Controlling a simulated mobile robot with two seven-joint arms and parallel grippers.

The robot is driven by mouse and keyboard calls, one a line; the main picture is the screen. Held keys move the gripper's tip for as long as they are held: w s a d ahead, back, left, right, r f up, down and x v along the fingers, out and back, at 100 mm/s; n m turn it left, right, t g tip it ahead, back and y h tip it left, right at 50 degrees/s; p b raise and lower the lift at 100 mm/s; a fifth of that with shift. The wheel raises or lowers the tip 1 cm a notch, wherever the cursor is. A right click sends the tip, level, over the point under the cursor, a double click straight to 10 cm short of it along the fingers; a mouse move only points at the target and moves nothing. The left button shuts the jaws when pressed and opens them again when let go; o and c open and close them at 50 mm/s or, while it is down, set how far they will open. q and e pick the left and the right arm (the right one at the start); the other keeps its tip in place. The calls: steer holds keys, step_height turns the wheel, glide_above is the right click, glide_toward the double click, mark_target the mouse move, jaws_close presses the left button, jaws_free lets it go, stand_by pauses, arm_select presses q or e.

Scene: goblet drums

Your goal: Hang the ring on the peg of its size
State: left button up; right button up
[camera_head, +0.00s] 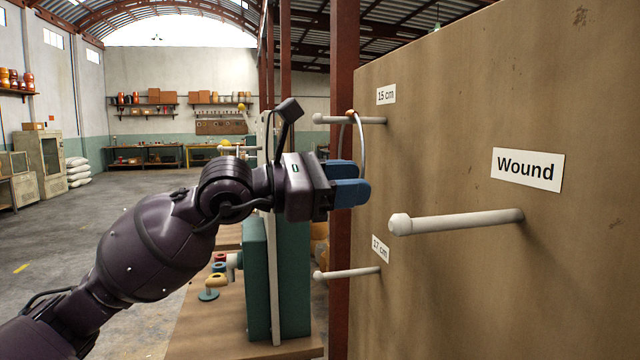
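A thin ring (363,143), pale grey with an orange-brown stretch, stands upright at the blue fingertips of my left gripper (347,183). The fingers look closed on its lower part, which they hide. The top of the ring overlaps the upper peg (372,120) beside the "15 cm" label (386,95); I cannot tell whether it is around the peg or beside it. A lower peg (350,273) sticks out by the "17 cm" label (380,249). My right gripper is not in view.
The pegs stick out leftward from a tall brown board (590,270) that fills the right side. Behind my arm is a wooden bench (205,325) with a green stand (258,280) and small coloured discs on a post (211,283). Open floor lies at the left.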

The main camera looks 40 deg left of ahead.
arm_select(q)
steer(key=v, duration=1)
steer(key=shift+s+a+p, duration=0.15)
steer(key=shift+s+p, duration=0.05)
steer(key=shift+p, duration=0.1)
